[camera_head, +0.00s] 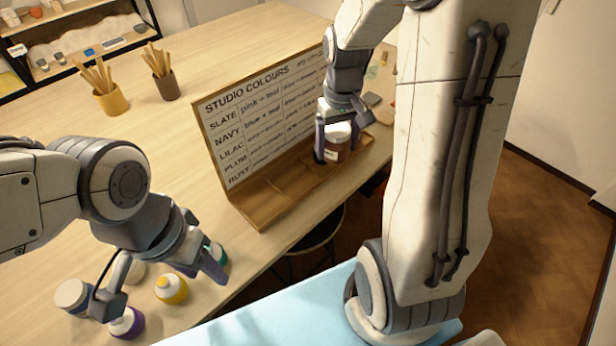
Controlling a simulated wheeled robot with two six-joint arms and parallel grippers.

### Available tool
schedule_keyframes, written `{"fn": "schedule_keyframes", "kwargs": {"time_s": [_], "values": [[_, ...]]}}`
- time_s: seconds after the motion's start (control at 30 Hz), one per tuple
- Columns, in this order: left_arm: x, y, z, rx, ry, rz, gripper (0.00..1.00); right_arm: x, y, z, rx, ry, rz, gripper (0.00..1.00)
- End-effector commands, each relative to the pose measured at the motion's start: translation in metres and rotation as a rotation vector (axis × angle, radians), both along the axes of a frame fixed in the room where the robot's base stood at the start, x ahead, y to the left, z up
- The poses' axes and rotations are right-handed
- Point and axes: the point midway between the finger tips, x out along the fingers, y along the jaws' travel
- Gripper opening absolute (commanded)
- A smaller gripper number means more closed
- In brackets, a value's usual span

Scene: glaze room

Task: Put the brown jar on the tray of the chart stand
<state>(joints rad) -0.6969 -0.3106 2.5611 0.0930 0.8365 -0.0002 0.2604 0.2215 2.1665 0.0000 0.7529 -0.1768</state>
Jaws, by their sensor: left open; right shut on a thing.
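The brown jar (337,144) has a pale lid and a white label. It is upright at the right part of the wooden tray (262,206) of the chart stand (224,133). My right gripper (337,138) is shut on the jar from above, its fingers on either side. I cannot tell whether the jar's base touches the tray. The stand's board reads STUDIO COLOURS, and my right arm hides its right part. My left gripper (166,292) is open and empty, low over the jars at the front left of the table.
Near my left gripper stand a yellow jar (171,288), a purple jar (127,322), a white-lidded jar (73,295) and a teal jar (217,254). A yellow pot (110,101) and a brown pot (167,86) hold sticks behind. Bare table (95,165) lies left of the stand.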

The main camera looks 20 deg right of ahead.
Motion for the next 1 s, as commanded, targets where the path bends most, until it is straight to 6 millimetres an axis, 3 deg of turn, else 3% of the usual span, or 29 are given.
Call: {"fn": "schedule_keyframes", "kwargs": {"time_s": [0.03,0.17,0.5,0.7,0.87,1.0], "values": [[0.000,0.000,-0.010,-0.001,-0.001,0.000,0.50,-0.006,-0.008,-0.002,-0.001,-0.005,-0.014,0.04],[0.000,0.000,-0.009,-0.001,-0.001,0.000,0.50,-0.008,-0.006,-0.001,0.001,0.002,-0.017,0.04],[0.000,0.000,0.011,-0.001,-0.001,0.000,0.50,0.035,0.055,-0.043,0.000,0.005,-0.014,0.04],[0.000,0.000,0.016,-0.001,-0.001,0.001,0.50,0.053,0.078,-0.061,0.000,0.002,-0.015,0.04],[0.000,0.000,0.019,-0.001,-0.001,0.001,0.50,0.055,0.082,-0.072,0.000,0.004,-0.017,0.04],[0.000,0.000,0.026,-0.001,-0.001,0.001,0.50,0.055,0.082,-0.093,0.000,0.005,-0.018,0.04]]}}
